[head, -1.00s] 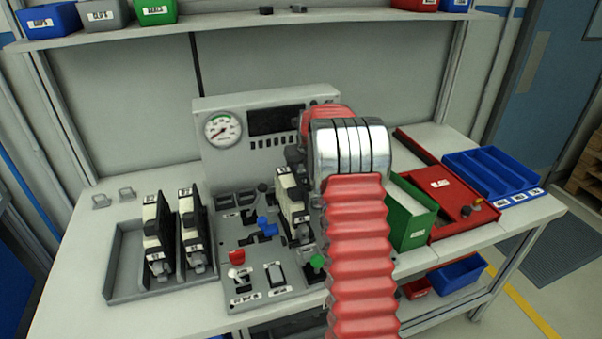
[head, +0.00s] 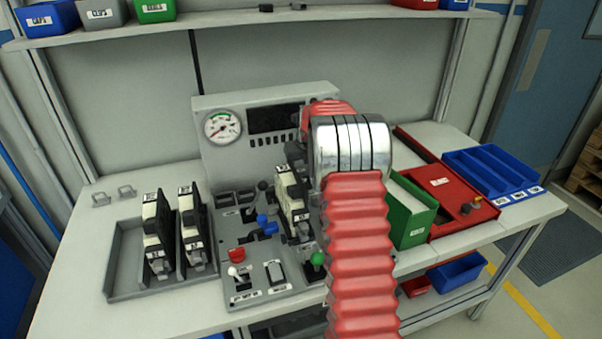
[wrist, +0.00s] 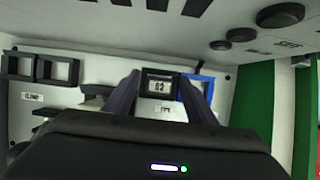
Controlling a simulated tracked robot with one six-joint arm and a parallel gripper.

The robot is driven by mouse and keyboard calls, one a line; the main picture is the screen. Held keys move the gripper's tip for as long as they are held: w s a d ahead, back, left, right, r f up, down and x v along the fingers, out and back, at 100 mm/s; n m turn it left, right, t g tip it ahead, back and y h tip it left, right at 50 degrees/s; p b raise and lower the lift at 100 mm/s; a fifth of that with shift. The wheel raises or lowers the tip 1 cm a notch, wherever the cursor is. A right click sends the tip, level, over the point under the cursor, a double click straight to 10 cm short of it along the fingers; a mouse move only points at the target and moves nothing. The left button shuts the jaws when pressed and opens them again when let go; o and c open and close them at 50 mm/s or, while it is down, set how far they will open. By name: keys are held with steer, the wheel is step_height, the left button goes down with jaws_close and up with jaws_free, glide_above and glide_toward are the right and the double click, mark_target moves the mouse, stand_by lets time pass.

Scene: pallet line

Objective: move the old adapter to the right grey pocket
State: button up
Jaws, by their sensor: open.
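A cream-and-black adapter (head: 290,203) stands upright in the grey panel in the head view, partly hidden by my arm. My fingers are hidden behind my arm in the head view. Two similar adapters, left (head: 157,235) and right (head: 193,230), stand in the grey tray (head: 125,291). Two small dark square frames (wrist: 58,70) on the panel look empty.
The panel carries a gauge (head: 222,127), a blue handle (head: 266,226), a red knob (head: 237,254) and a green knob (head: 317,259). A green bin (head: 411,219), a red box (head: 455,205) and a blue divided tray (head: 490,172) stand to the right. The bench front left is clear.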

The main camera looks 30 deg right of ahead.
steer(key=v, duration=1.2)
steer(key=shift+r, duration=0.1)
steer(key=s+a+r+n, duration=0.5)
steer(key=s+a+n, duration=0.3)
steer(key=a+n, duration=0.25)
steer(key=s+a+r+n, duration=0.5)
steer(key=s+a+n, duration=0.35)
steer(key=a, duration=0.25)
steer(key=s+a+f+n, duration=0.3)
steer(key=s+a+n, duration=0.2)
steer(key=s+n, duration=0.4)
steer(key=s+a+f+n+t+y, duration=0.1)
steer(key=s+a+f+n, duration=0.1)
steer(key=s+a+n, duration=0.4)
steer(key=shift+s+f+n, duration=0.4)
steer(key=shift+s+n, duration=1.85)
steer(key=shift+n, duration=0.25)
